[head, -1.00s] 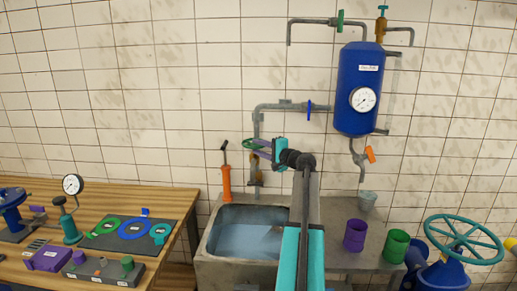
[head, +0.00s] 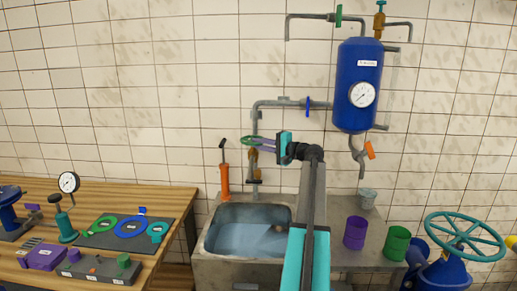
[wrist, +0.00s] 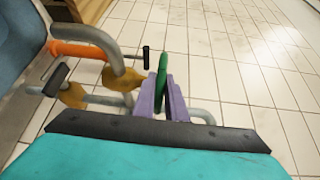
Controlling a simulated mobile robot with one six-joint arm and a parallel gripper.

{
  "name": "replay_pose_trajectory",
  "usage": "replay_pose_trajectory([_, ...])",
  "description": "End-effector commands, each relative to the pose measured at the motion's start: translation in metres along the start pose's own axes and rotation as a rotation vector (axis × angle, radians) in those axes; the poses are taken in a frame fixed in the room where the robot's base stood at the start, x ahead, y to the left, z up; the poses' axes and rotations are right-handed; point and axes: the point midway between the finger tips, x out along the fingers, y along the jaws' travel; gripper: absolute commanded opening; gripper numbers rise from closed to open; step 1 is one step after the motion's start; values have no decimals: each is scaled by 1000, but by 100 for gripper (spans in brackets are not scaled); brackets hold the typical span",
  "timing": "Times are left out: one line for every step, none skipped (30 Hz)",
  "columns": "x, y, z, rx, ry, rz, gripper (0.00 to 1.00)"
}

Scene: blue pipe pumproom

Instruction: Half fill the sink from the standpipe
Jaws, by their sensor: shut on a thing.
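My gripper (head: 256,144) has its purple fingers shut on the rim of the green handwheel (head: 246,139) of the standpipe (head: 256,122). In the wrist view my gripper (wrist: 168,95) grips the handwheel (wrist: 162,70), which shows edge-on between the fingers. The standpipe comes down the tiled wall, through brass-coloured fittings, to a spout above the back of the sink. The grey metal sink (head: 205,240) holds bluish water (head: 240,240). My arm hides part of the sink's right side. I cannot clearly make out a stream from the spout.
An orange hand pump (head: 225,180) stands left of the standpipe. A blue tank (head: 355,95) with a gauge hangs at upper right. Purple (head: 355,232) and green (head: 397,243) cups and a small grey bucket (head: 368,197) stand right of the sink. A wooden bench (head: 165,205) is at left.

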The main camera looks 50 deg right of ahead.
Motion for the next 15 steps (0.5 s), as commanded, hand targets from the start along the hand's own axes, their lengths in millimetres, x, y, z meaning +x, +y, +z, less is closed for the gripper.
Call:
replay_pose_trajectory([1,1,-4,0,-16,-1,0])
replay_pose_trajectory([1,1,-4,0,-26,0,0])
replay_pose_trajectory([1,1,-5,-1,-39,0,0])
replay_pose_trajectory([1,1,-5,-2,-50,0,0])
replay_pose_trajectory([0,1,-5,-2,-59,1,0])
replay_pose_trajectory([0,1,-6,-3,-72,1,0])
replay_pose_trajectory([0,1,-6,-3,-83,1,0])
replay_pose_trajectory([0,0,-7,-4,-92,1,0])
replay_pose_trajectory([0,0,-7,-4,-106,1,0])
replay_pose_trajectory([0,0,-8,-5,-116,2,0])
replay_pose_trajectory([0,0,-8,-6,-125,2,0])
replay_pose_trajectory([0,0,-8,-6,-139,3,0])
replay_pose_trajectory([0,0,-9,-7,-148,3,0])
replay_pose_trajectory([0,0,-9,-8,-158,3,0])
replay_pose_trajectory([0,0,-10,-8,-171,4,0])
